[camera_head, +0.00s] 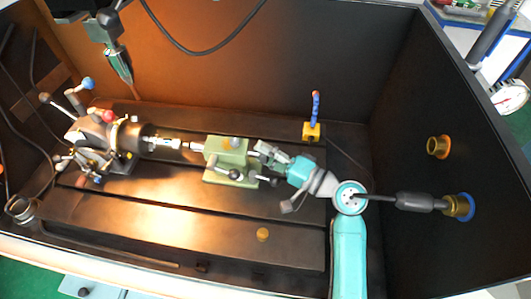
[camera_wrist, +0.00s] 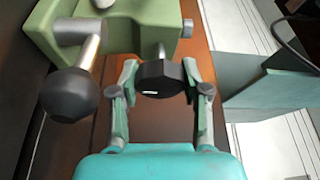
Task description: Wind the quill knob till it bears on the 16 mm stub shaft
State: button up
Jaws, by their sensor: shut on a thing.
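The green tailstock (camera_head: 226,150) stands on the dark bed in the head view; its green body (camera_wrist: 130,22) fills the upper left of the wrist view. The quill knob (camera_wrist: 160,80) is black, on a metal spindle at the tailstock's rear. My gripper (camera_wrist: 160,74) is shut on it, one finger at each side; in the head view my gripper (camera_head: 263,152) largely hides the knob. The bright stub shaft (camera_head: 167,143) points from the chuck (camera_head: 126,138) towards the tailstock. Whether the quill tip touches the shaft is too small to tell.
A lever with a black ball (camera_wrist: 70,93) stands close left of my gripper in the wrist view. A yellow block with a blue-topped post (camera_head: 312,130) stands behind my arm. Gold-coloured fittings (camera_head: 438,146) sit on the right wall. The front bed (camera_head: 160,220) is mostly clear.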

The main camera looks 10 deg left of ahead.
dwell(0.4)
jog(key=o, duration=1.1)
jog(key=shift+o, duration=0.2)
jog(key=v, duration=0.7)
jog(key=shift+s+d+f, duration=0.1)
jog(key=shift+d, duration=0.1)
